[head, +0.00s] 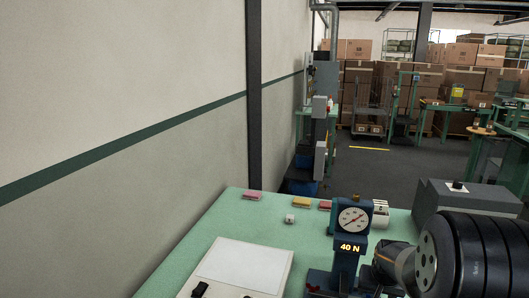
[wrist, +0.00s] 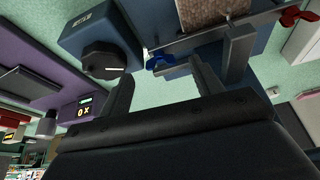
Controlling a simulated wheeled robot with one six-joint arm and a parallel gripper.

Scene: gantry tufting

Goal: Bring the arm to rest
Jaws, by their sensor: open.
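My gripper (wrist: 162,82) shows in the wrist view with its two dark fingers apart and nothing between them. Beyond the fingertips are a blue wing knob (wrist: 160,62) and a metal bar; I cannot tell whether a finger touches them. In the head view my dark arm (head: 455,255) fills the lower right, close to a blue stand with a round dial gauge (head: 353,219) and a display reading 40 N. The gripper's fingers cannot be made out in the head view.
The green bench (head: 225,225) also carries a white board (head: 243,265), small coloured blocks (head: 252,195), a white die-like cube (head: 290,218) and a grey box (head: 465,198). The wrist view shows a black knob (wrist: 105,60), a red wing knob (wrist: 298,15) and a purple panel (wrist: 45,88). A wall stands left.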

